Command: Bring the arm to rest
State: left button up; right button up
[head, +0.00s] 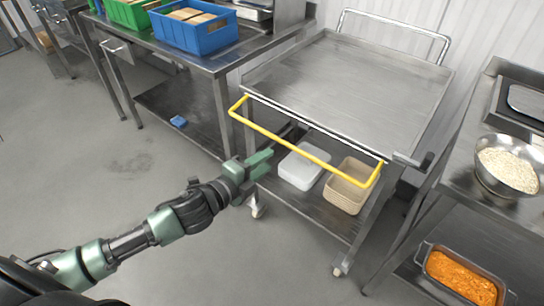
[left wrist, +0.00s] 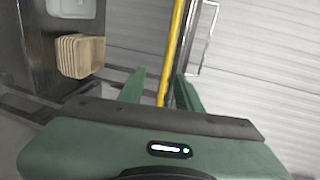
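My left arm comes in from the left in the head view, and my left gripper (head: 272,160) is beside the front of a steel cart. In the left wrist view the two green fingers of the left gripper (left wrist: 160,85) stand apart, with nothing held between them. My right gripper is not in view.
The cart's bare top (head: 350,85) is clear. Its lower shelf holds a white container (head: 301,168) and a tan basket (head: 345,190). A steel table at left carries a blue crate (head: 195,38). At right are a rice bowl (head: 485,185) and an orange-filled pan (head: 460,275). Floor at left is free.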

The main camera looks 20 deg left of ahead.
pick_arm(q)
jog(key=shift+s, duration=0.2)
dwell(0.3)
jog(key=a+f+n+g+y, duration=0.1)
jog(key=a+f+n, duration=0.1)
jog(key=f, duration=0.3)
jog(key=a+f+n+g+y+p, duration=0.1)
jog(key=a+f+n, duration=0.15)
jog(key=f, duration=0.35)
jog(key=a+f+n+y, duration=0.1)
jog(key=a+f+n, duration=0.15)
jog(key=f, duration=0.25)
jog(key=s+a+f+n+g+y, duration=0.1)
jog(key=s+a+f+n+g, duration=0.1)
jog(key=s+f, duration=0.45)
jog(key=s+a+f+n+g+y, duration=0.15)
jog(key=s+f, duration=0.25)
jog(key=f, duration=0.6)
jog(key=s+f+n+g+p, duration=0.2)
jog(key=s+f+n+g, duration=0.25)
jog(key=s+f, duration=0.9)
jog(key=s+d+f+n+g, duration=0.1)
jog(key=s+d+f+n, duration=0.1)
jog(key=s, duration=0.9)
jog(key=s+d+f+n+g, duration=0.2)
jog(key=s+d+f, duration=0.1)
jog(key=s, duration=0.8)
jog(key=shift+d+n+g, duration=0.3)
jog(key=shift+d, duration=0.45)
jog(key=shift+w, duration=0.1)
